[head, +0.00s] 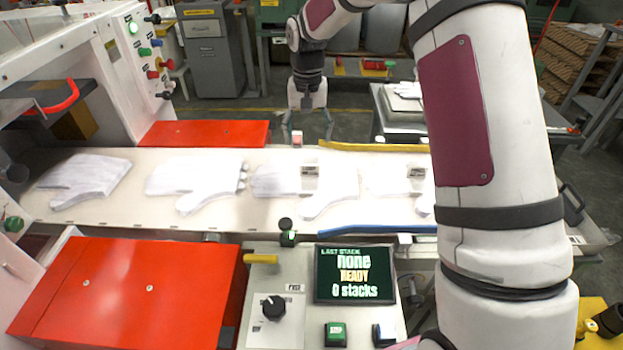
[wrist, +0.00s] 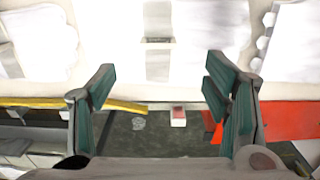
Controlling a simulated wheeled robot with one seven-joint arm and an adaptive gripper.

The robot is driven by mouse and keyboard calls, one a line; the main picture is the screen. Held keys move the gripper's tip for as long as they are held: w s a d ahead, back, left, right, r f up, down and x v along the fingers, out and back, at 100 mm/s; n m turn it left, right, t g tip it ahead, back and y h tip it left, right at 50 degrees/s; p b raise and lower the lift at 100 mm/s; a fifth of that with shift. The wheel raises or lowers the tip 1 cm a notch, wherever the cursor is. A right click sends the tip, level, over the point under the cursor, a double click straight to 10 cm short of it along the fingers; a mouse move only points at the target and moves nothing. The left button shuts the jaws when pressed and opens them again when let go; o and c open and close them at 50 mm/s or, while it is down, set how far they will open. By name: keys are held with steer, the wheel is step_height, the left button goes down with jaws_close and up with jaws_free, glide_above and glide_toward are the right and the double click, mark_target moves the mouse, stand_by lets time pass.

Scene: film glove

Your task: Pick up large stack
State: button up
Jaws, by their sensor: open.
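Several white glove stacks lie in a row on a pale conveyor belt: one at far left (head: 85,180), one left of centre (head: 195,176), one at the centre (head: 330,192) and one at the right (head: 388,178), partly hidden behind my arm. I cannot tell from the pictures which is the large stack. My gripper (head: 311,128) hangs at the belt's far edge, behind the centre stack, open and empty. In the wrist view, the open fingers (wrist: 160,82) have the banded centre stack (wrist: 200,40) ahead of them, apart from it.
A small red-topped block (head: 297,138) sits at the belt's far edge near my gripper. A yellow rail (head: 375,147) and a red cover (head: 205,133) flank it. A control panel with a screen reading "READY" and "0 stacks" (head: 355,274) stands in front.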

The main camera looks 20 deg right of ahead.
mark_target(309, 165)
step_height(309, 165, down, 6)
steer(key=shift+r, duration=0.15)
steer(key=shift+d+f, duration=0.15)
steer(key=shift+f, duration=2.5)
steer(key=c, duration=1.3)
